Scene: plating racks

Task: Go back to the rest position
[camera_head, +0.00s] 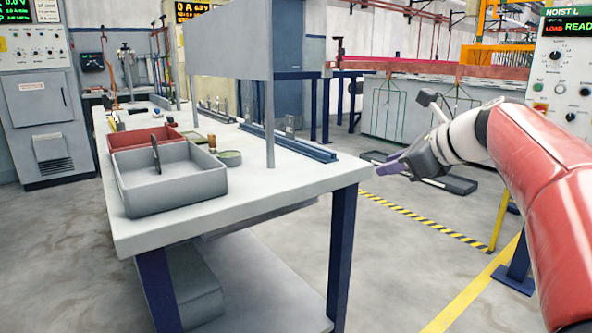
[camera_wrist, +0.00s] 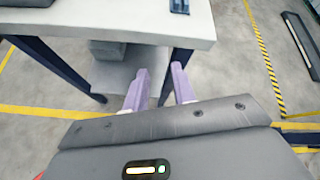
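My gripper (camera_head: 392,167) is held out over the open floor, just right of the workbench's (camera_head: 300,170) near right corner in the head view. In the wrist view my gripper (camera_wrist: 160,86) shows two purple fingers with a clear gap between them. It is open, and nothing shows between the fingers. The workbench edge and its lower shelf (camera_wrist: 112,72) lie beyond the fingers in the wrist view.
On the bench stand a grey tray (camera_head: 135,200) and a red tray (camera_head: 125,138) behind it. A grey cabinet (camera_head: 42,110) stands at the left. A control panel (camera_head: 562,75) stands at the right. Floor right of the bench is mostly clear.

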